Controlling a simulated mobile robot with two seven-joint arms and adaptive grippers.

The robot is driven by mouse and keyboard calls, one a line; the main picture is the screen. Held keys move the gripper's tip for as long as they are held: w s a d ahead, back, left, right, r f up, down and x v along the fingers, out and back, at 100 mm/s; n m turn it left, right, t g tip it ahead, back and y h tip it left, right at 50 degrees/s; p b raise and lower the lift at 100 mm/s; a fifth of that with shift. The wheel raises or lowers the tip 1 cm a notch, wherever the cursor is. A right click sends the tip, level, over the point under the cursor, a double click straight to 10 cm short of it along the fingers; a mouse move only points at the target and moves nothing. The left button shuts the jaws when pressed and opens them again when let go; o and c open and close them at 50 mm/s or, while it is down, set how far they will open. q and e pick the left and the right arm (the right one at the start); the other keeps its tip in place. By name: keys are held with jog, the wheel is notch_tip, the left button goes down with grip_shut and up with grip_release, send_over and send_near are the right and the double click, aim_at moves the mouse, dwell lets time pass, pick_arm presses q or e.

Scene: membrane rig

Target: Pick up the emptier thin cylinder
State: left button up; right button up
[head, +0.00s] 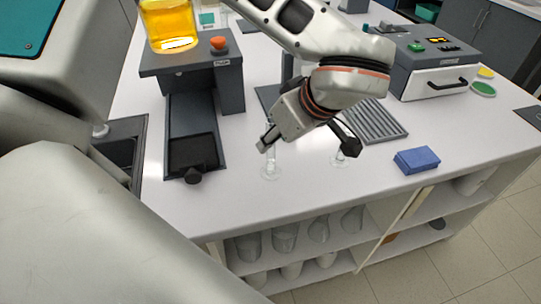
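Two thin clear glass cylinders stand upright on the white bench in the head view. The left one (271,166) has its foot below the left finger of my gripper. The right one (340,158) stands by the other finger, which covers part of it. Their upper parts are largely hidden, and I cannot tell the fill of either. My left gripper (307,147) is over the bench between them, its fingers spread wide, with nothing seen held. I cannot tell whether a finger touches either cylinder. My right gripper is not in view.
A grey device (195,75) with an orange knob and a beaker of yellow liquid (169,25) stands at left. A blue block (417,160) lies right, near the front edge. A ribbed grey plate (374,122) and a white-fronted instrument (436,82) are behind. Glassware sits on shelves below.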

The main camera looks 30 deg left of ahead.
aim_at(271, 150)
pick_arm(q)
jog(key=x, duration=0.4)
jog(key=shift+w+a+f, duration=0.15)
jog(key=shift+w+f, duration=0.05)
jog(key=shift+f, duration=0.1)
grip_shut()
jog(key=shift+r, duration=0.15)
